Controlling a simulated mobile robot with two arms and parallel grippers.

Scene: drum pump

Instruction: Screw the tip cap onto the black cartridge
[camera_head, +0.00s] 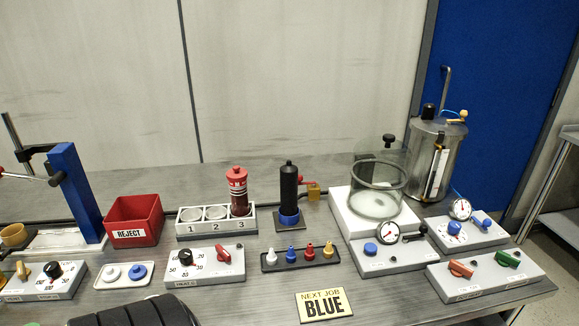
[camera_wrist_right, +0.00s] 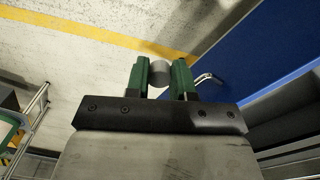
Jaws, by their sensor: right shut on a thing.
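The black cartridge (camera_head: 288,186) stands upright in a blue ring holder (camera_head: 289,219) at the middle of the bench in the head view. It has a narrower black top. My right gripper (camera_wrist_right: 160,74) has green fingers and is shut on a small grey round piece (camera_wrist_right: 159,72) in the right wrist view. I cannot tell for sure whether this piece is the tip cap. Neither my right gripper nor this piece shows in the head view, and the cartridge does not show in the wrist view. My left gripper is not in view.
A black tray (camera_head: 262,268) with several coloured tips lies before the cartridge. A red cartridge (camera_head: 238,189) stands in the numbered rack (camera_head: 188,228). A red reject bin (camera_head: 134,218), a glass chamber (camera_head: 377,190), control boxes and a "NEXT JOB BLUE" sign (camera_head: 324,305) surround it.

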